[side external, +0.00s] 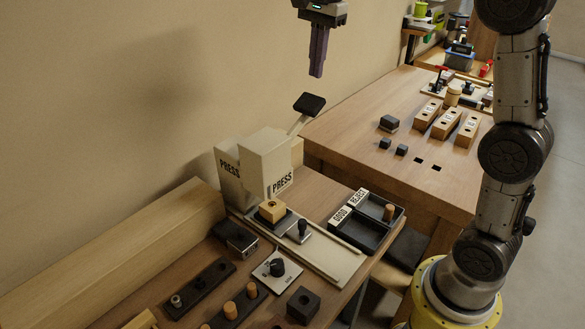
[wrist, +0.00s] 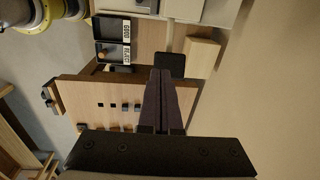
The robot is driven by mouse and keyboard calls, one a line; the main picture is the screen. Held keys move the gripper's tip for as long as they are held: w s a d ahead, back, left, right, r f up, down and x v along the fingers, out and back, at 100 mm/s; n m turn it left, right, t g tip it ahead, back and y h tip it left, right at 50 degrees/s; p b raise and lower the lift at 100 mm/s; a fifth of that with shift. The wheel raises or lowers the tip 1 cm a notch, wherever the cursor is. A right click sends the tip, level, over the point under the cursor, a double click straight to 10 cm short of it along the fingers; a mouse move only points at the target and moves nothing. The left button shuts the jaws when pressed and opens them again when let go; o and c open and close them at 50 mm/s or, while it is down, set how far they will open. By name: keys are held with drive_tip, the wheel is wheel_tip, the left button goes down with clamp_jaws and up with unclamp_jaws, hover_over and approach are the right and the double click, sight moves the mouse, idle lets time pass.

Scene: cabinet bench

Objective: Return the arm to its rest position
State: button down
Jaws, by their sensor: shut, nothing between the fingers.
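My gripper (side external: 317,72) hangs in the air with its fingers pointing down, above and a little beyond the press lever in the side view. Its two dark fingers are together with nothing between them. They also show at the middle of the wrist view (wrist: 160,75). My gripper touches nothing. The cream press (side external: 262,160) stands below it on the near bench, with its black lever pad (side external: 309,104) raised. In the wrist view the dark lever pad (wrist: 170,65) shows just past the fingertips.
Several black fixtures (side external: 202,283) line the near bench. The far table (side external: 375,105) carries blocks and labelled wooden boxes. A wall stands behind.

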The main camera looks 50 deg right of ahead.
drive_tip(key=s+a+n+t, duration=0.1)
drive_tip(key=s+a+n, duration=0.15)
drive_tip(key=s, duration=0.55)
drive_tip(key=s+a+n+t, duration=0.2)
drive_tip(key=s+n, duration=0.1)
drive_tip(key=s, duration=0.5)
drive_tip(key=s+f+n+t, duration=0.1)
drive_tip(key=s+f+n, duration=0.6)
drive_tip(key=f+n, duration=0.5)
drive_tip(key=shift+s+a+t, duration=0.3)
